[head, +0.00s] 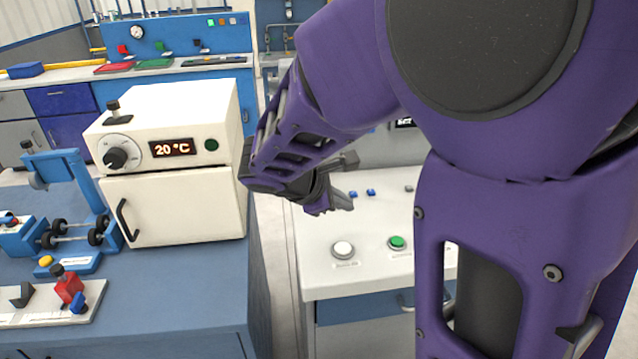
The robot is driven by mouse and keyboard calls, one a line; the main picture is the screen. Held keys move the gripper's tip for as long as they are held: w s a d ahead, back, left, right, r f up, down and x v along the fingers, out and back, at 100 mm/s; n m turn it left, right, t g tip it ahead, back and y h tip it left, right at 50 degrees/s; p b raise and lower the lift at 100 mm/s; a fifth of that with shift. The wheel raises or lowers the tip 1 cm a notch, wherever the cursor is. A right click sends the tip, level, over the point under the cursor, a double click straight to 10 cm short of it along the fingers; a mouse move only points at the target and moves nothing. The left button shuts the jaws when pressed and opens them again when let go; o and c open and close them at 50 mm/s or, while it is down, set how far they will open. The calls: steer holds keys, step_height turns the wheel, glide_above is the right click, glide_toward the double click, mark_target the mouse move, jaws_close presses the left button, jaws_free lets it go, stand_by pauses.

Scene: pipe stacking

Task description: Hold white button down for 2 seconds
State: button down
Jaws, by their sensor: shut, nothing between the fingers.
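The white button (343,249) is a round domed cap with a small label in front of it, on the white top of a cabinet (325,280) right of centre. Nothing covers it in this view. My gripper (345,203) is behind and above the button in the picture, its dark fingers shut and empty. The fingers look apart from the button. My purple arm hides much of the right side of the cabinet top.
A green button (397,243) is just right of the white one. Small blue pieces (362,193) lie farther back. A white oven (170,165) showing 20 °C stands on the blue bench (190,300) at left. A gap separates bench and cabinet.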

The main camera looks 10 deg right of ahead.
mark_target(338, 250)
steer(key=f+b, duration=0.2)
steer(key=f, duration=0.1)
steer(key=f+b, duration=0.5)
steer(key=f, duration=0.1)
steer(key=shift+w+a+f, duration=0.2)
steer(key=shift+w+a, duration=0.05)
steer(key=shift+w, duration=0.15)
stand_by(1.7)
steer(key=shift+f, duration=0.35)
steer(key=shift+f, duration=0.4)
stand_by(0.5)
stand_by(2.6)
steer(key=shift+r+p, duration=0.35)
steer(key=shift+r, duration=0.45)
